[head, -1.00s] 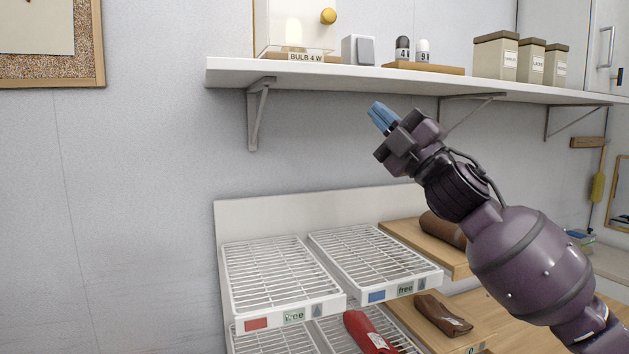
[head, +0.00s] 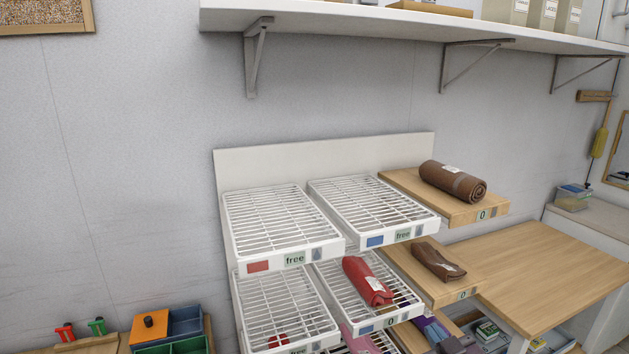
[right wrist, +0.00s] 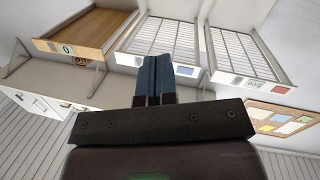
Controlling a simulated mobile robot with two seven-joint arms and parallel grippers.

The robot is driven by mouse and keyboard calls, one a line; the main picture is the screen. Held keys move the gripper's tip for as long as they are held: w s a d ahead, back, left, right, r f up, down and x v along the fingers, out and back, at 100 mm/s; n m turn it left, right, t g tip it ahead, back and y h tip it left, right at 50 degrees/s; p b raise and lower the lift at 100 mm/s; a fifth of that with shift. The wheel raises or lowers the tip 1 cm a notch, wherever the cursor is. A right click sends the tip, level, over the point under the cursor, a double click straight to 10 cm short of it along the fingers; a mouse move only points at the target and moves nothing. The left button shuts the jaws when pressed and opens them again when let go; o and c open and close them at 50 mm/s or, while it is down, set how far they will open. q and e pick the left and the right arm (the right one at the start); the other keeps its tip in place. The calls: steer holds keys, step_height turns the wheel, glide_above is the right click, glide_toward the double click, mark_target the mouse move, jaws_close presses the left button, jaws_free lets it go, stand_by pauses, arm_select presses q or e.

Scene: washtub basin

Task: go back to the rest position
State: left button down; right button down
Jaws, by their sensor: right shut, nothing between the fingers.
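My right gripper (right wrist: 153,62) shows in the right wrist view with its blue fingers together and nothing between them. It points toward the rack, which appears upside down there, with wire shelves (right wrist: 160,42) and a wooden shelf (right wrist: 85,32) beyond the fingertips. In the head view the arm is gone from in front of the wall shelf. A dark purplish shape at the bottom edge, right of centre, may be part of my right arm, but I cannot tell. My left gripper is in neither view.
White wire racks (head: 270,222) stand against the wall. A red roll (head: 367,281) lies on a lower one. Brown rolls (head: 453,181) lie on wooden shelves at right. A wall shelf (head: 400,22) runs above. A wooden table (head: 545,270) is at right, coloured boxes (head: 172,326) at lower left.

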steer(key=s+d+f+m+g+h, duration=0.1)
steer(key=s+d+f+m+g, duration=0.1)
steer(key=s+f, duration=0.8)
steer(key=s+d+f+m+g+h, duration=0.2)
steer(key=s+f+g, duration=0.1)
steer(key=s+f, duration=0.7)
steer(key=shift+s+d, duration=0.3)
steer(key=shift+s, duration=0.85)
